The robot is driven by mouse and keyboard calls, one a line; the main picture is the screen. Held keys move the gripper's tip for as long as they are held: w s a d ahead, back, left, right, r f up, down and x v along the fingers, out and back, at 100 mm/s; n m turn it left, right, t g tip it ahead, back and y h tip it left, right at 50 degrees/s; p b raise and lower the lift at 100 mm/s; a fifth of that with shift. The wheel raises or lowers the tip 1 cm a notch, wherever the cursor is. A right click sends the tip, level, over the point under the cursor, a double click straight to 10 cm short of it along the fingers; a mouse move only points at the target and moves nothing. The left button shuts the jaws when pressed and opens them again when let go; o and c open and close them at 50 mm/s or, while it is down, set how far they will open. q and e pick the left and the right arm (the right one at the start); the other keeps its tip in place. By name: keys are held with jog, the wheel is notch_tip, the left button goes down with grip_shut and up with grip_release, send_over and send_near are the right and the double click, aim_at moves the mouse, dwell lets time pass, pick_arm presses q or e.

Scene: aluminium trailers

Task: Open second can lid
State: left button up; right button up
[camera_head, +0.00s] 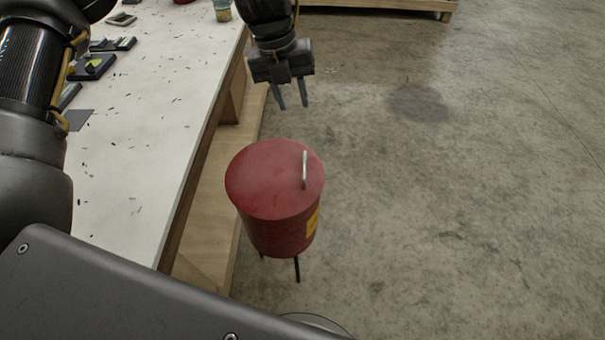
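A red can (277,238) stands on thin dark legs on the floor beside the workbench. Its round red lid (262,180) lies flat on top and looks closed. A thin, pale metal handle (304,170) stands up near the lid's right side. A yellow label shows partly on the can's right side. My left gripper (293,105) hangs above and beyond the can, pointing down. Its two fingers are apart with nothing between them, and it does not touch the can or handle. Only this one can is in view. My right gripper is not in view.
A long white-topped workbench (150,130) with scattered dark bits runs along the left. Small dark items and a small jar (222,11) lie on it. A wooden platform edge (400,5) is at the top. The concrete floor (450,200) on the right is clear.

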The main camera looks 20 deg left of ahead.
pick_arm(q)
jog(key=b, duration=0.8)
send_over(304, 167)
jog(key=a, duration=0.3)
notch_tip(304, 167, down, 10)
jog(key=f, duration=0.3)
jog(key=d+f, duration=0.1)
jog(key=f, duration=0.3)
jog(key=d+f, duration=0.1)
jog(key=f, duration=0.3)
jog(key=shift+d, duration=0.25)
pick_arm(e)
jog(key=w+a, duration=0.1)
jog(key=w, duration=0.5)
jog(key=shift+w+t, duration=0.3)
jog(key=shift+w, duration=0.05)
pick_arm(q)
jog(key=shift+c, duration=0.3)
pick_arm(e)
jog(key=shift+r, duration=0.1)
pick_arm(q)
grip_shut()
